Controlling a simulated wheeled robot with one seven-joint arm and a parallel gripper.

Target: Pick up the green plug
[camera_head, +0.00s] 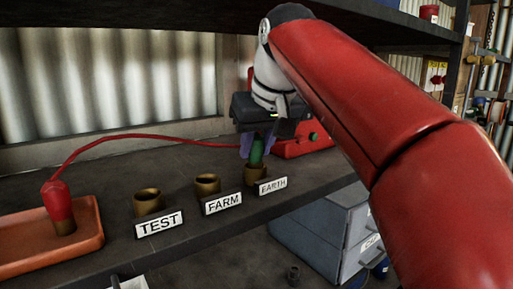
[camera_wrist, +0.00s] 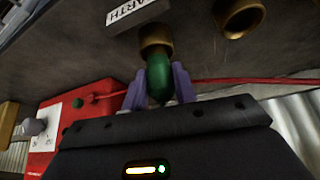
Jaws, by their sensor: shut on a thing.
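The green plug (camera_head: 257,151) stands upright at the brass socket (camera_head: 256,176) behind the EARTH label (camera_head: 272,186). My gripper (camera_head: 257,146) is above that socket with its purple fingers shut on the plug from both sides. In the wrist view the green plug (camera_wrist: 159,75) sits between the purple fingers (camera_wrist: 159,88), its end at the mouth of the brass socket (camera_wrist: 156,37). I cannot tell how deep the plug sits in the socket.
Brass sockets stand behind the TEST (camera_head: 158,222) and FARM (camera_head: 221,203) labels. A red plug (camera_head: 58,203) with a red cable stands on an orange tray (camera_head: 85,240) at the left. A red box (camera_head: 308,146) is just right of my gripper. A shelf hangs overhead.

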